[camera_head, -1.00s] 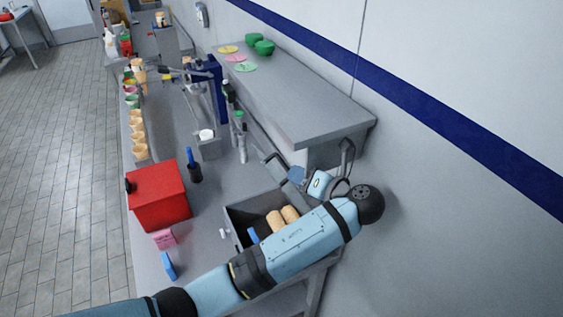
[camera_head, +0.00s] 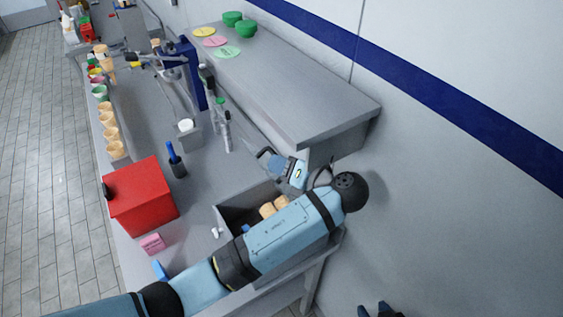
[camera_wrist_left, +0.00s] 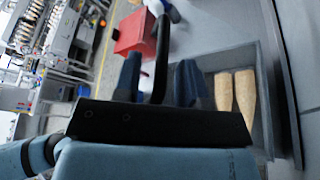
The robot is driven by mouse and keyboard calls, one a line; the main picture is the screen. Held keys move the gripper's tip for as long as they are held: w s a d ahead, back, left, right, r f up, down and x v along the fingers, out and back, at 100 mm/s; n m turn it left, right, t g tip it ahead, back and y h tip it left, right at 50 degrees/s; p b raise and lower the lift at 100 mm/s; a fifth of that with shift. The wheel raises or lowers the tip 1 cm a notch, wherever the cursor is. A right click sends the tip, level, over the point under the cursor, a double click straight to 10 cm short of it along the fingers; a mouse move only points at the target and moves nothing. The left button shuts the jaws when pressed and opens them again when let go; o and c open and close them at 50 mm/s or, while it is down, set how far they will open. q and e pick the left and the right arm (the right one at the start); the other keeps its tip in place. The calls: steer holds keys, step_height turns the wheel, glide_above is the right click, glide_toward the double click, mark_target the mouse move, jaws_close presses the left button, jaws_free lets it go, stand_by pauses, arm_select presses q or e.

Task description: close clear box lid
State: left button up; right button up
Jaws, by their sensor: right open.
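A dark grey open box (camera_head: 234,214) holds tan cones (camera_head: 273,207) on the counter, partly hidden by my left arm. I cannot make out a separate lid clearly. My left gripper (camera_head: 268,156) is past the box's far edge; in the left wrist view its dark fingers (camera_wrist_left: 158,78) are spread apart, with a dark curved bar between them that I cannot identify. My right gripper (camera_head: 377,310) is open at the bottom edge, apart from the box.
A red box (camera_head: 142,197), a pink block (camera_head: 152,243) and a dark holder with a blue handle (camera_head: 176,162) stand left of the box. A grey shelf (camera_head: 300,90) overhangs behind. Several cones in holders line the far left counter edge.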

arm_select(q)
steer(key=shift+s, duration=0.1)
jaws_close()
steer(key=shift+s+a+f, duration=0.25)
steer(key=shift+s+a, duration=0.05)
steer(key=shift+a, duration=0.1)
steer(key=s+a+f+n+t+h, duration=0.1)
steer(key=s+a+f+n+h, duration=0.1)
steer(key=s+a+f+n, duration=0.2)
steer(key=shift+s+a+f, duration=0.7)
steer(key=shift+a+f, duration=1.1)
steer(key=shift+f, duration=0.55)
